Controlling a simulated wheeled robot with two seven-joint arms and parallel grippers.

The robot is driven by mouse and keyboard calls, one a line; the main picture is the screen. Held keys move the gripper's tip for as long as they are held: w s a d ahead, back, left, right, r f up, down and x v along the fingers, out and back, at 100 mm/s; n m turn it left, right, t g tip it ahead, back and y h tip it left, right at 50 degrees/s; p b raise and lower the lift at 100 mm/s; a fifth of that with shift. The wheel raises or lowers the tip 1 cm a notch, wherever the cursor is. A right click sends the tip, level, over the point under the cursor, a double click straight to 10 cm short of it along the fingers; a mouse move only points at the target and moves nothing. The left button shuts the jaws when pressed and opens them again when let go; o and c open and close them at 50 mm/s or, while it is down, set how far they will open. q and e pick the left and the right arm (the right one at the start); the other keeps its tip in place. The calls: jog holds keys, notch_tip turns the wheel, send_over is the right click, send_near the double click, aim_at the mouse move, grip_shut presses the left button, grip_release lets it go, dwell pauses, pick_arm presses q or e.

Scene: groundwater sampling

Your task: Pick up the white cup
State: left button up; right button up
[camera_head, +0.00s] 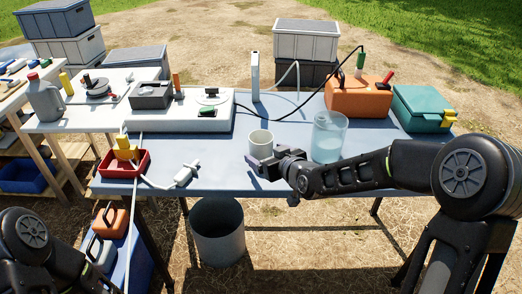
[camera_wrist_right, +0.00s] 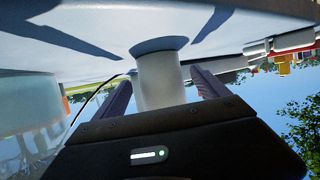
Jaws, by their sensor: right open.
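The white cup (camera_head: 260,142) stands upright on the blue table (camera_head: 215,160), near its front middle. My right gripper (camera_head: 264,167) is at the near side of the cup, low over the table. In the right wrist view, which looks upside down, the cup (camera_wrist_right: 160,80) stands between the two dark fingers of my open right gripper (camera_wrist_right: 163,90). A gap shows on the right side of the cup; contact on the left side is hard to tell. My left arm shows at the lower left of the head view, but its gripper is out of frame.
A clear beaker (camera_head: 329,137) stands close right of the cup, behind my right forearm. A white instrument box (camera_head: 180,115), black cable, orange case (camera_head: 357,98) and teal case (camera_head: 421,108) are behind. A red tray (camera_head: 124,164) and white nozzle (camera_head: 187,173) lie left. A grey bucket (camera_head: 217,232) is below.

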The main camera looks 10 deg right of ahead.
aim_at(261, 151)
jog(key=x, duration=0.4)
jog(key=shift+f, duration=0.1)
dwell(0.4)
jog(key=c, duration=1.5)
